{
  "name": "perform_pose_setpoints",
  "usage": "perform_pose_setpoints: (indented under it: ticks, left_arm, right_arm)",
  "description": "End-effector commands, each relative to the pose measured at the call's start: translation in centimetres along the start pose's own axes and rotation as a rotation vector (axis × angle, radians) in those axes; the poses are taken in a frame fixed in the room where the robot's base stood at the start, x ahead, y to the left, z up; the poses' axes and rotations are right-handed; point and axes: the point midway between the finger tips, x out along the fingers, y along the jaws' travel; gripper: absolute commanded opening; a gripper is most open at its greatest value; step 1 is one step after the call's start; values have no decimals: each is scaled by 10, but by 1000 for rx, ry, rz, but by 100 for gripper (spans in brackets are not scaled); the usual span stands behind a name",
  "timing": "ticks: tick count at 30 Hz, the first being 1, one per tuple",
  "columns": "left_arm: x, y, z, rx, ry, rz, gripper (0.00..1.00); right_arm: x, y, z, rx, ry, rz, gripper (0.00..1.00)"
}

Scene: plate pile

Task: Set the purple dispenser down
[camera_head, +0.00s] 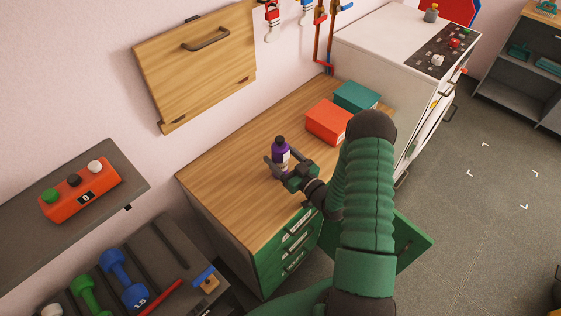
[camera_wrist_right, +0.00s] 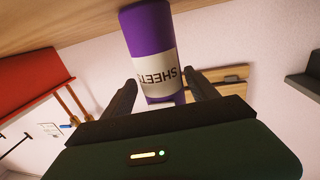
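The purple dispenser (camera_head: 281,154) is a bottle with a dark cap and a white label, upright over the wooden counter (camera_head: 235,155). Its lower end is partly hidden by the gripper in the head view, so contact with the counter is hard to tell. In the right wrist view the dispenser (camera_wrist_right: 149,25) appears upside down, its base end toward the wood. My right gripper (camera_head: 289,167) has its fingers spread on either side of the dispenser. In the right wrist view a gap shows beside the right-hand finger of the gripper (camera_wrist_right: 160,88). My left gripper is out of view.
A red-orange box (camera_head: 328,121) and a teal box (camera_head: 357,96) sit farther along the counter. A green drawer unit (camera_head: 290,245) is below its front edge. A wooden wall cabinet (camera_head: 195,60) hangs above. The counter left of the dispenser is clear.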

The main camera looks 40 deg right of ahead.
Motion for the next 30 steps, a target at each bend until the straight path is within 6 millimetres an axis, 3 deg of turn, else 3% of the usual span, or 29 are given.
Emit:
perform_pose_setpoints:
  ticks: [2,15,25,30]
  left_arm:
    - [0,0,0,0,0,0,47]
    - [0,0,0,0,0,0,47]
    - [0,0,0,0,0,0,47]
    - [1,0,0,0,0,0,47]
  right_arm:
    - [0,-1,0,-1,0,0,56]
    - [0,0,0,0,1,0,0]
    - [0,0,-2,-1,2,0,0]
    - [0,0,-12,-2,4,0,0]
